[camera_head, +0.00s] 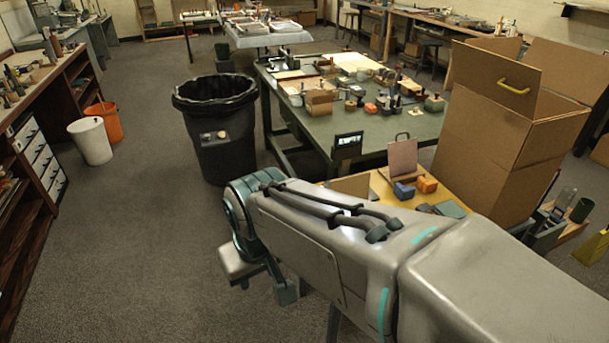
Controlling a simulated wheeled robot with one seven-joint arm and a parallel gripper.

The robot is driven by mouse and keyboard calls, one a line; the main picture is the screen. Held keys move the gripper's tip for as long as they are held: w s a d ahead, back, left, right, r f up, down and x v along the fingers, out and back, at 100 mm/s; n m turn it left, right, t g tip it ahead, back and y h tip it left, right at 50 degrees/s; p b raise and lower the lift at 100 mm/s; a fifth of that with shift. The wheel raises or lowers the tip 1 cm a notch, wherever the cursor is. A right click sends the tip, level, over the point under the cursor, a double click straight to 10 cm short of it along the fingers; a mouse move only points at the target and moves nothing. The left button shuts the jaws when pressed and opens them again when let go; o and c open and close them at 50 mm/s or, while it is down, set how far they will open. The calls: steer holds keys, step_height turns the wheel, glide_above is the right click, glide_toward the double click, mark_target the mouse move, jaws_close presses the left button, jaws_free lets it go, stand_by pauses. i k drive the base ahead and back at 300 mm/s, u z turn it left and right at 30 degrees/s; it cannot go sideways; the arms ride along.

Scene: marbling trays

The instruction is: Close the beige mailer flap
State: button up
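A beige panel with a small handle on its top edge (402,160) stands upright on the yellow-topped surface (385,190), right of centre. It looks like the raised flap of the beige mailer, so the flap appears open. The mailer's body below it is hard to make out, and my arm covers the near part of that surface. My arm reaches in from the lower right and bends left of the mailer. My gripper is not clearly visible, and I cannot see it touching the flap.
A tall open cardboard box (490,150) with a yellow handle stands right of the mailer. Small blue (403,191) and orange (427,185) items lie close before the flap. A cluttered green table (400,125) is behind; a black bin (222,140) stands left.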

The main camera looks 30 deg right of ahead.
mark_target(356, 185)
steer(key=i, duration=2.6)
steer(key=z, duration=3.95)
steer(key=k, duration=0.45)
steer(key=z, duration=1.1)
steer(key=i, duration=0.55)
steer(key=u, duration=0.05)
